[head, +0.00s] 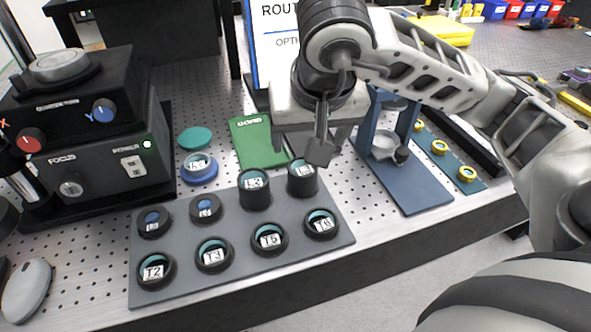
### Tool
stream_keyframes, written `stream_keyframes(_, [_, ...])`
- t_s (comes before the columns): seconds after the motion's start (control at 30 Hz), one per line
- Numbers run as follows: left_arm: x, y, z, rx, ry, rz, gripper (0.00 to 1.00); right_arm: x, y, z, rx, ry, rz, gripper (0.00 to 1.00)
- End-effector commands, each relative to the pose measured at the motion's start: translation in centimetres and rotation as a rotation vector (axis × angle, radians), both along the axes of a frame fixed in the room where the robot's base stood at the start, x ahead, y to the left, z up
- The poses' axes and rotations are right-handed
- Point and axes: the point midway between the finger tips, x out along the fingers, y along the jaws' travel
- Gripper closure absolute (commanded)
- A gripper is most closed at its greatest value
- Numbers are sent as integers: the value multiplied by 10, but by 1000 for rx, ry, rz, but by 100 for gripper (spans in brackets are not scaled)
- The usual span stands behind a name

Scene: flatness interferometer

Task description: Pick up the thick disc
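A grey tray (185,235) on the perforated bench holds several round black holders with labelled discs. The front row has low holders labelled T2 (154,271), T3 (213,254), T5 (268,240) and T6 (321,224). The back row has two low holders with small blue-topped pieces (152,222) and two tall black cylinders (254,188), (302,178) with labelled tops. I cannot tell which is the thick disc. My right gripper (319,150) hangs above and behind the right tall cylinder, partly overlapping it in view. Its finger gap is not clear. My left gripper is out of view.
A blue disc (199,172) with a labelled top and a teal disc (195,138) lie behind the tray. A green mat (256,150) is beside them. A black control box (100,150) stands left, and a blue stand (412,190) right. A grey mouse-like object (27,290) lies front left.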

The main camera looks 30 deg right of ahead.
Motion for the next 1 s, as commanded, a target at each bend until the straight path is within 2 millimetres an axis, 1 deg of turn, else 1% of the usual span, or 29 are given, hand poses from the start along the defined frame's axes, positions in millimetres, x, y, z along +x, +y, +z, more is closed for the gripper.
stream_keyframes(0.03, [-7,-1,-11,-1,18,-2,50,3,0,-16,4,8,0,25])
stream_keyframes(0.1, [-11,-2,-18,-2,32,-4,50,8,-3,-29,5,8,-1,25])
stream_keyframes(0.2, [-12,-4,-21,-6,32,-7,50,15,-5,-48,7,8,0,25])
stream_keyframes(0.3, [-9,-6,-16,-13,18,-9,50,21,-8,-62,5,7,0,25])
stream_keyframes(0.4, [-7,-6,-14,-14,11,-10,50,26,-10,-71,4,4,0,25])
stream_keyframes(0.57, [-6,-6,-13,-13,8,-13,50,29,-11,-78,3,3,1,25])
stream_keyframes(0.67, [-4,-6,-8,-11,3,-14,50,31,-13,-88,3,7,-1,25])
stream_keyframes(0.77, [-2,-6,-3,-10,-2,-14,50,35,-14,-102,5,8,-1,25])
stream_keyframes(0.9, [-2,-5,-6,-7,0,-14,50,41,-17,-120,4,5,0,25])
stream_keyframes(1.0, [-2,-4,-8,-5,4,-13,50,44,-18,-124,4,2,0,25])
